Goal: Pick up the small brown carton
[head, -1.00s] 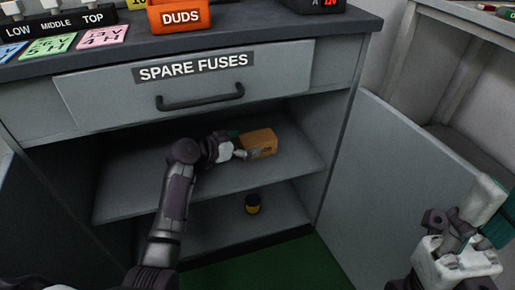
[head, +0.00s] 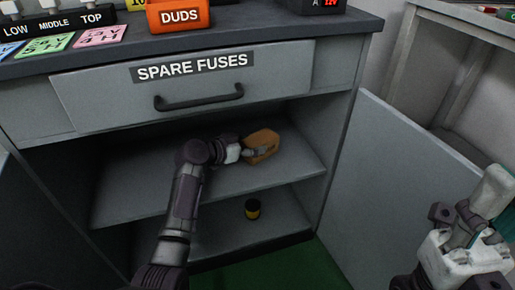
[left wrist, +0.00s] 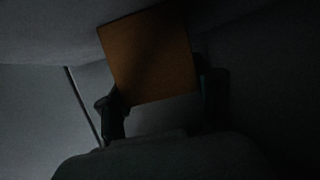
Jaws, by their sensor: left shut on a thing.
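The small brown carton (head: 262,141) is on or just above the upper shelf of the open cabinet, toward its right side. It sits tilted in the head view. My left gripper (head: 252,151) reaches in from the left and is shut on the carton. In the dark left wrist view the carton (left wrist: 150,55) stands between the two fingers (left wrist: 160,103). I cannot tell whether its underside touches the shelf. My right gripper (head: 478,235) is at the lower right, outside the cabinet; its fingertips are unclear.
The upper shelf (head: 140,190) is otherwise clear. A black and yellow can-like object (head: 252,209) stands on the lower shelf. The closed SPARE FUSES drawer (head: 190,90) is just above. An open door (head: 385,190) stands at right. An orange DUDS bin (head: 178,14) is on top.

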